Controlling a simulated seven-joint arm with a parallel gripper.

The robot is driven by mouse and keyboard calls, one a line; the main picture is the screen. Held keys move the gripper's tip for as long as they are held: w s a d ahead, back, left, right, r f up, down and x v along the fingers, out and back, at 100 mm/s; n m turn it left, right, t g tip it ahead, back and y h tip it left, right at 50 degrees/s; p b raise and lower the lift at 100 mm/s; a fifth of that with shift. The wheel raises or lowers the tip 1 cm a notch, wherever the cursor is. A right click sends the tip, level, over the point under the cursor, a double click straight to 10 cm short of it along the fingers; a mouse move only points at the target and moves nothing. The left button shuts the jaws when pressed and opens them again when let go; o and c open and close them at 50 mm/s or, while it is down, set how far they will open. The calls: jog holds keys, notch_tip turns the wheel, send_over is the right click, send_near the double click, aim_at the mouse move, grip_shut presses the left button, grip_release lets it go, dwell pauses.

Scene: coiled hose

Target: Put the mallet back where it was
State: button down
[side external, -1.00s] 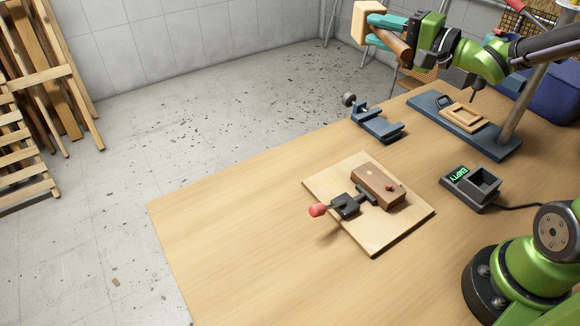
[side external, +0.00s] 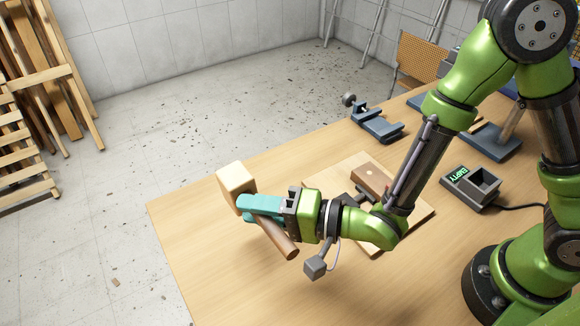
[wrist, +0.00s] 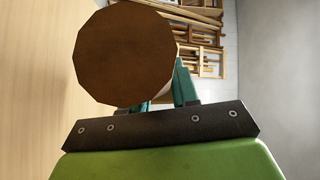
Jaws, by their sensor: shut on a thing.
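The mallet has a pale wooden block head (side external: 236,180) and a brown round handle (side external: 278,238). My gripper (side external: 255,207) has teal fingers shut on the mallet's handle, just below the head. The mallet is held in the air above the left part of the wooden table (side external: 190,225), tilted, with its handle end pointing down and right in the side view. In the wrist view the dark brown round end of the handle (wrist: 124,53) fills the upper middle and hides most of the teal fingers (wrist: 183,85).
A board with a toggle clamp and brown block (side external: 372,180) lies behind my wrist, partly hidden. A blue vise-like fixture (side external: 378,125) stands at the table's far edge. A box with a green "EMPTY" display (side external: 470,186) sits at right. The table's left part is clear.

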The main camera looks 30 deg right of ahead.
jog(key=shift+w+d+f+m+t+h, duration=0.1)
jog(key=shift+d+f+m+t+h, duration=0.05)
jog(key=shift+f+m+t+h, duration=0.15)
jog(key=shift+w+d+r+h, duration=0.3)
jog(key=shift+w+d+h, duration=0.1)
jog(key=shift+w+d, duration=0.1)
jog(key=shift+m, duration=0.3)
jog(key=shift+f, duration=4.85)
jog(key=c, duration=0.8)
grip_release()
jog(key=shift+c, duration=0.2)
jog(key=shift+f, duration=0.1)
